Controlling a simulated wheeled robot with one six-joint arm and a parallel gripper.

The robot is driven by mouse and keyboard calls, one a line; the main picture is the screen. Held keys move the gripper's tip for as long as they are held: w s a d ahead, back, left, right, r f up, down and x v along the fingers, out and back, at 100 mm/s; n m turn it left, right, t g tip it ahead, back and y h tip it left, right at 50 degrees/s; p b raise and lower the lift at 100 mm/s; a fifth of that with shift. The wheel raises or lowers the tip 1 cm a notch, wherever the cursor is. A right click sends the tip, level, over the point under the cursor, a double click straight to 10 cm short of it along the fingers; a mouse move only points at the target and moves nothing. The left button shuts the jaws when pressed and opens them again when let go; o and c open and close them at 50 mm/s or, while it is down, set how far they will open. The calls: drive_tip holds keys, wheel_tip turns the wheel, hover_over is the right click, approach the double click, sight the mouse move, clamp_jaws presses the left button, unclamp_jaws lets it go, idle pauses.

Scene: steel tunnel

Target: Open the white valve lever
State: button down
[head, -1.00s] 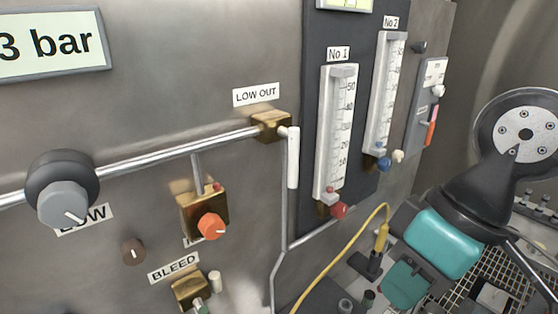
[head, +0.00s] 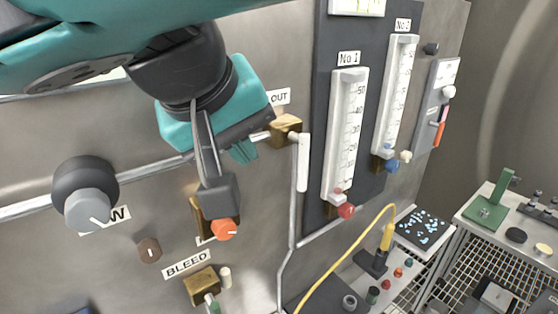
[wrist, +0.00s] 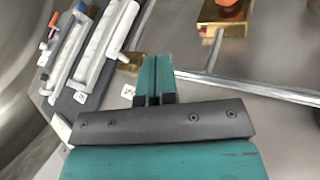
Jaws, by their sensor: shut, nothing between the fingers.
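A white lever (head: 302,162) hangs straight down from the brass valve block (head: 285,129) at the LOW OUT label (head: 279,96), which is partly covered by my arm. My gripper (head: 243,152) is in front of the panel, left of the block and lever and apart from the lever. Its teal fingers are together and empty in the wrist view (wrist: 154,78).
A horizontal steel pipe (head: 145,171) meets the block. Gauge No 1 (head: 345,135) stands right of the lever. A yellow cable (head: 345,257) curves at lower right.

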sight(299, 161)
drive_tip(key=shift+s+a+r, duration=0.25)
drive_tip(key=shift+s+a, duration=0.15)
drive_tip(key=shift+s, duration=0.05)
drive_tip(key=w+d+f, duration=0.6)
drive_tip(key=f, duration=0.2)
drive_tip(key=shift+w+d, duration=0.3)
drive_tip(key=shift+w, duration=0.1)
drive_tip(key=shift+w, duration=0.1)
